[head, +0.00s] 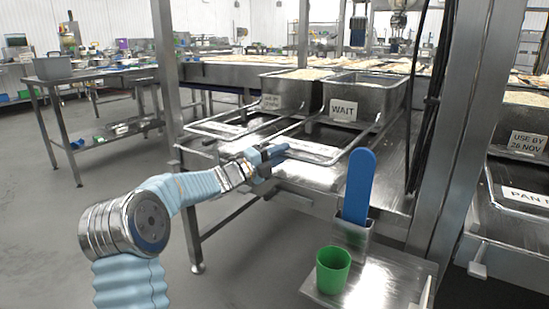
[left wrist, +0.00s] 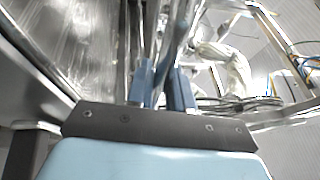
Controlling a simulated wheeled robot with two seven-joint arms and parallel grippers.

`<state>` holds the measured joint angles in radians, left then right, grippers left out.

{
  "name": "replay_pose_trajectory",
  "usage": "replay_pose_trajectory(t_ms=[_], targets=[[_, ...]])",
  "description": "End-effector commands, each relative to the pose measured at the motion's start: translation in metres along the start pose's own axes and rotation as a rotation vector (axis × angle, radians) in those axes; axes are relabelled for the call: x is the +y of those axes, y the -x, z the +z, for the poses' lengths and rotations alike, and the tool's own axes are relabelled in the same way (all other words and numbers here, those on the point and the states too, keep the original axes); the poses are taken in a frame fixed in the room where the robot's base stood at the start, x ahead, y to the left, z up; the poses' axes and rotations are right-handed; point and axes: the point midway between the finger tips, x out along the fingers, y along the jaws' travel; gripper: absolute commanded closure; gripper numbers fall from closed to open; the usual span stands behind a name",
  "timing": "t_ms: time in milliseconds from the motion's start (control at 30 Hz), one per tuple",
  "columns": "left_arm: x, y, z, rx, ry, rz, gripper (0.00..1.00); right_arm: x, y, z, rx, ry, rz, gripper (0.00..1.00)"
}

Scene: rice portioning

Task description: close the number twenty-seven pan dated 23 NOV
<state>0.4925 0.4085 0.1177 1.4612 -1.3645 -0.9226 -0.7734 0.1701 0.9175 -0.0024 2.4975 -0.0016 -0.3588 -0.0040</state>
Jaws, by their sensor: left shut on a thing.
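My left gripper (head: 272,154) has blue fingers and is at the near edge of the tubular metal frame (head: 318,161) in front of two rice pans. It is shut on a thin metal bar, which shows between the fingers in the left wrist view (left wrist: 162,78). The right rice pan (head: 378,98) is open and bears a WAIT card (head: 343,110). The left rice pan (head: 298,84) is open too, with a card (head: 271,102) too small to read. I can read no number twenty-seven or 23 NOV. My right gripper is not in view.
A blue paddle (head: 358,185) stands in a metal holder (head: 350,238), with a green cup (head: 332,270) beside it. A steel post (head: 462,140) stands to the right. Beyond it are a USE BY 26 NOV card (head: 527,142) and a partly cut-off PAN card (head: 526,196).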

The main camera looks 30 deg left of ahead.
Motion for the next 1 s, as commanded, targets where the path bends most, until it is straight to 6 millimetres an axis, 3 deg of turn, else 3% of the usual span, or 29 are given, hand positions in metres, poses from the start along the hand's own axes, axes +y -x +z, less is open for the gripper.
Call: replay_pose_trajectory(t_ms=[300, 333, 467, 767, 867, 1000], targets=[[0.001, -0.002, 0.002, -0.006, 0.001, 0.002, 1.0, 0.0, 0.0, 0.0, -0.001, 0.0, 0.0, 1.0], [0.001, -0.002, 0.002, -0.006, 0.001, 0.002, 0.77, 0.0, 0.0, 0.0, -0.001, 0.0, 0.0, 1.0], [0.001, -0.002, 0.002, -0.004, 0.0, 0.002, 0.58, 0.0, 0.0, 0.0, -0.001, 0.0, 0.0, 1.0], [0.002, 0.0, 0.001, -0.003, 0.0, 0.003, 0.58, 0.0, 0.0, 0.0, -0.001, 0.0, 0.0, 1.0], [0.002, 0.009, 0.002, -0.004, -0.001, 0.004, 0.58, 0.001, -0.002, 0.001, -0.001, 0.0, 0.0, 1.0], [0.003, 0.037, 0.002, -0.005, -0.001, 0.004, 0.58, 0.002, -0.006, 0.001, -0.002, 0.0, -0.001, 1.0]])
